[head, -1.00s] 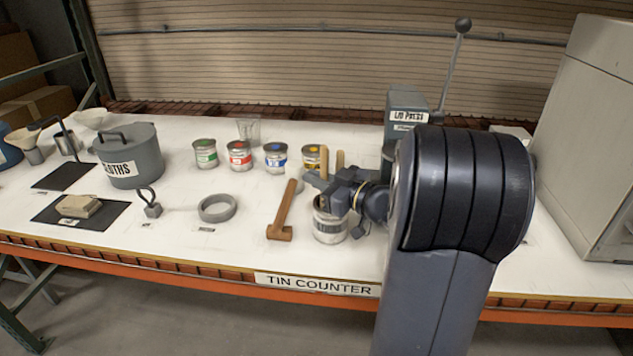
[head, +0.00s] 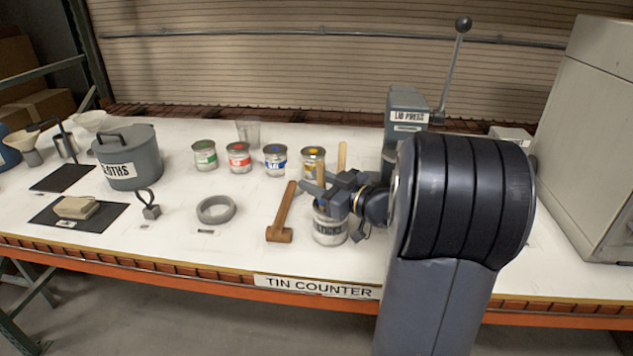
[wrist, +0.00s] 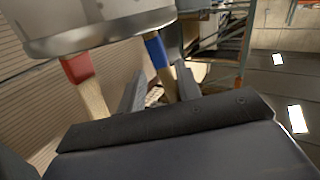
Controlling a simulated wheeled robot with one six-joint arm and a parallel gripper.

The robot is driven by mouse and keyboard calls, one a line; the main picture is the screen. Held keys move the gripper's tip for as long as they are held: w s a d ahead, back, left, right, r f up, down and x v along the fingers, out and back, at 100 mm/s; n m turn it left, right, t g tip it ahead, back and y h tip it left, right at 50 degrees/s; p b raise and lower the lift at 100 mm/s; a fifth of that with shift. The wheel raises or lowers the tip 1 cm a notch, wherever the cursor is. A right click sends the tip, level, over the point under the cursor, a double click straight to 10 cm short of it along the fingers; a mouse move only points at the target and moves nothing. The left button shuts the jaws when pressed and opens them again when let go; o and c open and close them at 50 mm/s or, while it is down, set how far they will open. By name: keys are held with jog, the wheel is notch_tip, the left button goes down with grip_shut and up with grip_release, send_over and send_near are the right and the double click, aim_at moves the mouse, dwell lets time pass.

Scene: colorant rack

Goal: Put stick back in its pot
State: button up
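The pot (head: 330,232), a metal tin with a lettered label, stands on the counter under my gripper. One wooden stick (head: 342,155) rises upright behind the gripper. In the wrist view the picture is inverted, with the pot (wrist: 95,28) at the top. A red-banded stick (wrist: 90,90) and a blue-banded stick (wrist: 158,60) emerge past its rim; their lower ends are hidden. My gripper (head: 318,181) has its fingers apart around the blue-banded stick, which also shows between the fingertips in the wrist view. A gap shows beside one finger.
A brown mallet (head: 281,215) lies left of the pot, with a grey ring (head: 216,209) farther left. Several labelled tins, including a yellow-marked one (head: 312,160), stand behind. The lid press (head: 407,110) is at back right. The front counter strip is clear.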

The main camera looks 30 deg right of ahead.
jog(key=shift+s, duration=0.1)
jog(key=b+v, duration=0.2)
jog(key=v, duration=0.8)
jog(key=shift+s+d+b, duration=0.2)
jog(key=shift+s+b, duration=0.05)
jog(key=shift+b, duration=0.15)
jog(key=shift+w, duration=0.1)
jog(key=shift+p+x, duration=0.6)
jog(key=shift+x, duration=1.7)
jog(key=shift+a, duration=0.1)
